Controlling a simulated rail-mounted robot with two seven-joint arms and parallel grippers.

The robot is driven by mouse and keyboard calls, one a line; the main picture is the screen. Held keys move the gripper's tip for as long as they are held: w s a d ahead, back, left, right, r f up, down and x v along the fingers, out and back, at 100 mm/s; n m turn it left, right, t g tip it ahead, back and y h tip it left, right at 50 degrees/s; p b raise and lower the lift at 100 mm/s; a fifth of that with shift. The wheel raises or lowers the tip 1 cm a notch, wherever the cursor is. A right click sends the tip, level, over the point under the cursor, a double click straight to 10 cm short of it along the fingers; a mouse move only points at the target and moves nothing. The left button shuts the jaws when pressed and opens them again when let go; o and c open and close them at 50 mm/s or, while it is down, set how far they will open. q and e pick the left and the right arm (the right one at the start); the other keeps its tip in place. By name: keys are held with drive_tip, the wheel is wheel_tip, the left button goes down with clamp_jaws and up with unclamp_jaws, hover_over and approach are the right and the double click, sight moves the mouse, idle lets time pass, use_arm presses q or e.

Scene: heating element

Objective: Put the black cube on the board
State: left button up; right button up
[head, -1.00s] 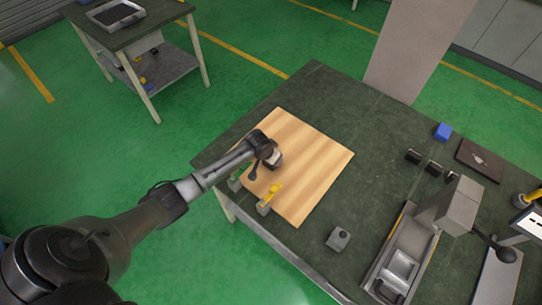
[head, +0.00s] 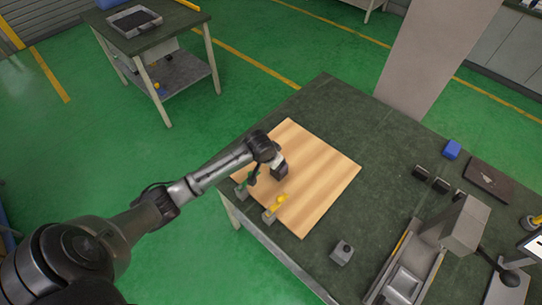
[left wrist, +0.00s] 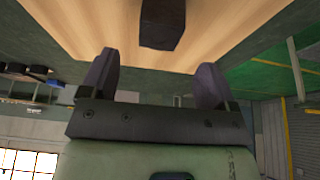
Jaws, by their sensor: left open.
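The light wooden board (head: 325,175) lies on the dark green table; its wood grain also fills the top of the left wrist view (left wrist: 90,25). The black cube (left wrist: 162,24) shows in the left wrist view against the board, just beyond my fingertips and roughly between them. In the head view a dark block (head: 282,171) shows at the end of my left arm, over the board's left part. My left gripper (left wrist: 157,62) is open, and a gap separates its fingers from the cube. My right gripper is not in view.
A small block with a yellow top (head: 275,208) and one with a green top (head: 244,188) stand at the board's left edge. A grey block with a knob (head: 342,254) lies in front. A blue cube (head: 452,149), dark cylinders (head: 430,180) and a grey machine (head: 455,225) are at right.

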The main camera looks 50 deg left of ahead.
use_arm(q)
drive_tip(key=s+d+m, duration=0.1)
drive_tip(key=s+d, duration=0.4)
drive_tip(key=s, duration=0.5)
drive_tip(key=s+d+r+m, duration=0.1)
drive_tip(key=s+d, duration=0.5)
drive_tip(key=s, duration=0.4)
drive_tip(key=s+d+r+g, duration=0.1)
drive_tip(key=s+d, duration=0.4)
drive_tip(key=s, duration=0.5)
drive_tip(key=shift+s+d+r+m+h, duration=0.2)
drive_tip(key=shift+r+m+h, duration=0.1)
drive_tip(key=shift+m, duration=0.1)
drive_tip(key=shift+f, duration=0.1)
wheel_tip(320, 180, down, 26)
drive_tip(key=b, duration=2.5)
drive_tip(key=shift+r, duration=0.2)
drive_tip(key=shift+w, duration=0.1)
